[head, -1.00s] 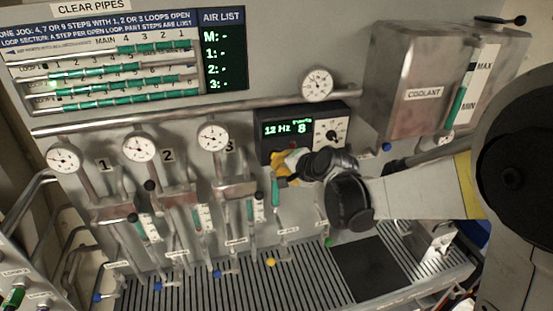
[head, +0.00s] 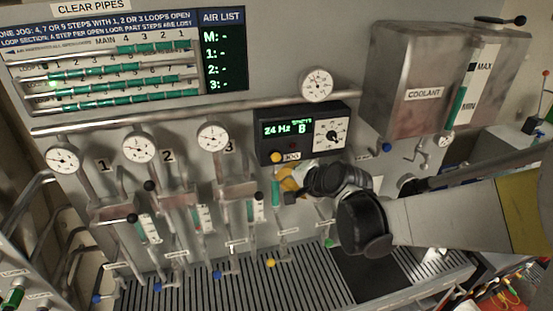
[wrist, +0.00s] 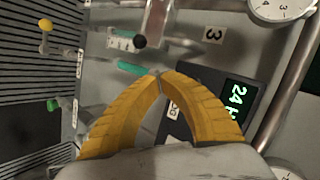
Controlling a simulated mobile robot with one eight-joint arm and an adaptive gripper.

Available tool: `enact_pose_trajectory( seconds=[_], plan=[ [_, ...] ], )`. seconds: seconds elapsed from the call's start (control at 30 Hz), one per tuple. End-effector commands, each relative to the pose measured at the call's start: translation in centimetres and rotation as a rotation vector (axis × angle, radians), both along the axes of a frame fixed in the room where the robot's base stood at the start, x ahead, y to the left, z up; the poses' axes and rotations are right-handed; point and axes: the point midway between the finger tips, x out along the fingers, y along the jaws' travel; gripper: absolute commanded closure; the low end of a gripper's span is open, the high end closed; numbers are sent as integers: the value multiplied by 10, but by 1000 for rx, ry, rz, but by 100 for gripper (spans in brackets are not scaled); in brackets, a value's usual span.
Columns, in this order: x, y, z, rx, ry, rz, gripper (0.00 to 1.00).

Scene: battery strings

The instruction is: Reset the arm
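My gripper (head: 286,180) is just below the black control box (head: 303,133) in the head view, partly hidden by my black wrist. In the wrist view, its two yellow fingers (wrist: 159,74) curve together and meet at the tips, with nothing seen between them. The box display reads 24 Hz and 8; it also shows in the wrist view (wrist: 237,100), turned on its side. I cannot tell whether the fingers touch anything.
Gauges (head: 213,137), valves and pipes line the wall left of my gripper. A pipe (head: 180,117) crosses above. The coolant tank (head: 415,80) stands at upper right. A slatted grate (head: 200,292) and a dark mat (head: 365,275) lie below.

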Motion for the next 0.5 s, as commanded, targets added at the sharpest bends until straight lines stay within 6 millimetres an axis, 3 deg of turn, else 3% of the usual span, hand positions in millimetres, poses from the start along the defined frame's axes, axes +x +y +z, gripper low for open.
enact_pose_trajectory(
  seconds=[0.3,0.37,0.5],
  plan=[
    [-3,-3,-5,-14,-2,4,100],
    [-9,-8,-14,-42,-6,12,100],
    [-37,-31,-50,-165,-21,51,100]
  ],
)
